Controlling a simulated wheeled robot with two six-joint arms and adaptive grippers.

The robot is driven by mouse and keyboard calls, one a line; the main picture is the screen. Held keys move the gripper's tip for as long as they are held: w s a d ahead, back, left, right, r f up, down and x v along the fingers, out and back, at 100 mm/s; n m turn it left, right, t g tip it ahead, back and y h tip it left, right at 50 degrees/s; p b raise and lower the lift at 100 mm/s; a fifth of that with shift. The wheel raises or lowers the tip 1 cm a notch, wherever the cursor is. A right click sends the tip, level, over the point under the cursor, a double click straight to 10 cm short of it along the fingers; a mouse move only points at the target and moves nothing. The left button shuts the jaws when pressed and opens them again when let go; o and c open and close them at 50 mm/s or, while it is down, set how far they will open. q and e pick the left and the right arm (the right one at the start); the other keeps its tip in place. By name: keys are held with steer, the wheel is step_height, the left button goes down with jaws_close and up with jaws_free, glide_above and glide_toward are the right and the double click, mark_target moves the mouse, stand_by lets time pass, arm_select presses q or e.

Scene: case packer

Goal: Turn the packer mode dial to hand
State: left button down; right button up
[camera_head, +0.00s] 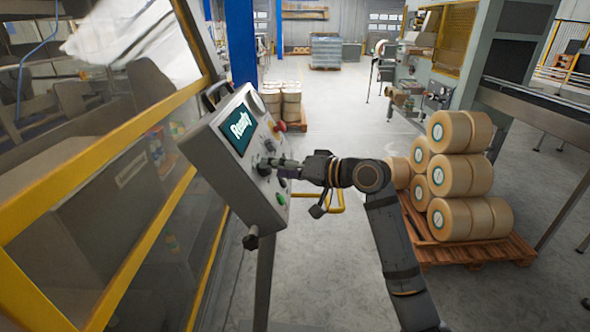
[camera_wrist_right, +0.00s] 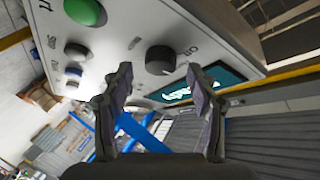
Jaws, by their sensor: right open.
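The grey control panel (camera_head: 222,165) with a screen reading "Ready" (camera_head: 238,129) stands left of centre in the head view. My right gripper (camera_head: 268,164) reaches from the right to the panel's face, over its controls. In the right wrist view my right gripper (camera_wrist_right: 160,85) is open and empty. A black round dial (camera_wrist_right: 160,60) is on the panel (camera_wrist_right: 215,30) just beyond and between the fingertips, apparently untouched. Small lettering beside it is tilted and hard to read, so its setting is unclear. In the head view the gripper hides the dial. My left gripper is out of view.
Smaller knobs (camera_wrist_right: 76,52) and a green button (camera_wrist_right: 85,12) lie left of the dial. A red button (camera_head: 280,127) is near the panel's top right. Yellow-framed guarding (camera_head: 110,150) flanks the panel. Large tape rolls (camera_head: 460,175) sit on a pallet at right.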

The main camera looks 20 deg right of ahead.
steer(key=v, duration=1)
steer(key=shift+s+d, duration=0.25)
steer(key=shift+f, duration=0.1)
